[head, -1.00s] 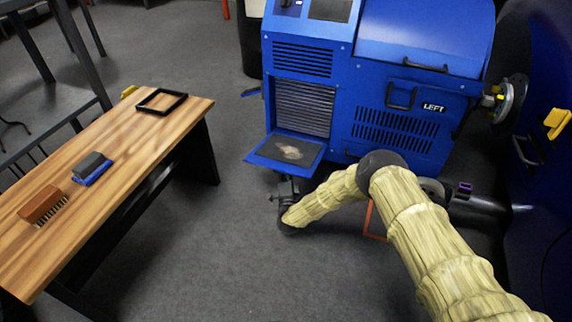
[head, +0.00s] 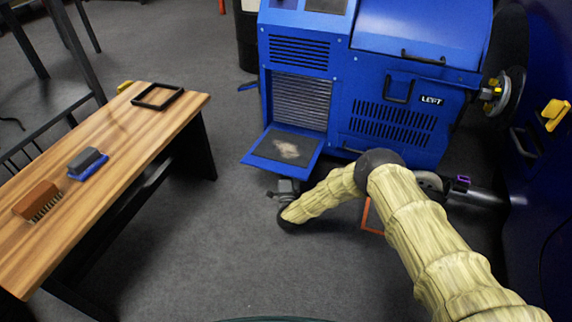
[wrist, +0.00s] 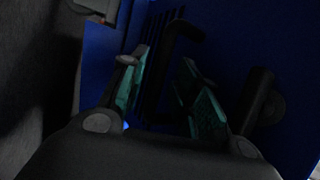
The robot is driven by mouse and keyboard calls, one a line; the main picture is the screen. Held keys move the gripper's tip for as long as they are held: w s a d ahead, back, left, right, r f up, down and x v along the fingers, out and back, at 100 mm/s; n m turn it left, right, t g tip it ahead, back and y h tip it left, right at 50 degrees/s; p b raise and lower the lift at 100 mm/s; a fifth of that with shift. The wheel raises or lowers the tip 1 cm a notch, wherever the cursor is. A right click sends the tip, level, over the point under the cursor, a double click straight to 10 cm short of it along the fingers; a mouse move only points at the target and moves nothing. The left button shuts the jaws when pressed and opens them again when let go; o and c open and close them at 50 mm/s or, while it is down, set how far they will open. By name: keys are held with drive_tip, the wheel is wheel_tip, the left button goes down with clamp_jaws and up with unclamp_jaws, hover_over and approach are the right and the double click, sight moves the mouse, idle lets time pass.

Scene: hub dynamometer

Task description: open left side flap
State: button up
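The blue machine (head: 345,60) stands at the upper middle of the head view. Its side panel marked LEFT (head: 431,100) has a black handle (head: 398,101) and vent slots, and looks closed. A small front flap (head: 262,150) hangs folded down below a grille, with a pale dusty patch on it. My gripper (head: 285,187) is low, just below that flap. In the wrist view my gripper (wrist: 158,95) is open, its teal-padded fingers apart with nothing held. Beyond them are a dark blue surface and a black handle-like bar (wrist: 177,42); whether it lies between the fingers is unclear.
A wooden bench (head: 120,150) at left holds a brown brush (head: 36,199), a blue-and-grey block (head: 87,163) and a black frame (head: 157,96). Grey floor (head: 200,240) between bench and machine is clear. A dark blue body with a yellow part (head: 555,112) stands at right.

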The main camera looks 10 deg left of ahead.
drive_tip(key=shift+a+r, duration=0.1)
drive_tip(key=shift+a, duration=0.15)
drive_tip(key=shift+s, duration=0.1)
drive_tip(key=v, duration=0.8)
drive_tip(key=shift+d, duration=0.1)
idle(0.4)
